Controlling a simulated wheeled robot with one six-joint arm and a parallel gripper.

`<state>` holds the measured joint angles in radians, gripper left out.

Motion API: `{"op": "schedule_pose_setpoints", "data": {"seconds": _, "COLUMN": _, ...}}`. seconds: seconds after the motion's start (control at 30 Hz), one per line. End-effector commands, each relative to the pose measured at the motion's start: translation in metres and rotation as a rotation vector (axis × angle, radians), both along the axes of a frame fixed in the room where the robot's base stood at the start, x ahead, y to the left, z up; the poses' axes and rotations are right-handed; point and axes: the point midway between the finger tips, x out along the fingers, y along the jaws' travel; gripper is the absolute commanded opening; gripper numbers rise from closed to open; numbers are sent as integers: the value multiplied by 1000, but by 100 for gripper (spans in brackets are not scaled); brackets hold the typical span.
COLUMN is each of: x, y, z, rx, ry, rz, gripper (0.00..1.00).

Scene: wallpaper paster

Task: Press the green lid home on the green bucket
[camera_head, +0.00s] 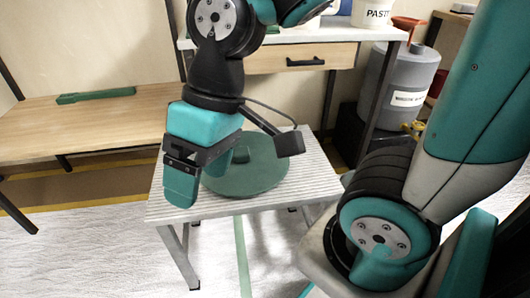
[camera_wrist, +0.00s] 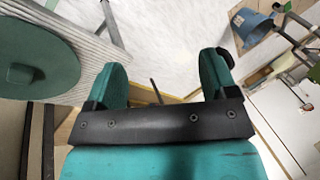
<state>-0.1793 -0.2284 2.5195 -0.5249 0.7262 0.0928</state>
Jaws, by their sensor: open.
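The green lid (camera_head: 262,172) is a round dark green disc with a small raised handle. It lies flat on the slatted grey table in the head view, partly hidden behind my gripper. The wrist view shows the lid (camera_wrist: 38,45) at the left edge, with its handle towards me. My gripper (camera_head: 201,188) hangs above the left part of the table, in front of and left of the lid. Its teal fingers (camera_wrist: 163,65) are apart, with nothing held between them. I cannot make out a green bucket in either view.
The slatted table (camera_head: 165,207) has bare room at its left and front. A wooden bench (camera_head: 60,125) at the left bears a green bar (camera_head: 95,96). A grey drum (camera_head: 398,80) stands at the back right. The wrist view shows a blue bucket (camera_wrist: 251,26) at the upper right.

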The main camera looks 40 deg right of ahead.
Motion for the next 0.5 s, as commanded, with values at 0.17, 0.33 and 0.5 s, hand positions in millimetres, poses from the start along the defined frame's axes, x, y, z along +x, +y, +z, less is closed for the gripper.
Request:
{"op": "schedule_pose_setpoints", "data": {"seconds": 0.17, "x": 77, "y": -45, "z": -10, "rx": 95, "ry": 268, "rz": -483, "gripper": 79}}
{"op": "schedule_pose_setpoints", "data": {"seconds": 0.33, "x": 140, "y": -139, "z": -40, "rx": 281, "ry": 594, "rz": -1037, "gripper": 79}}
{"op": "schedule_pose_setpoints", "data": {"seconds": 0.5, "x": 151, "y": -249, "z": -83, "rx": 541, "ry": 929, "rz": -1512, "gripper": 79}}
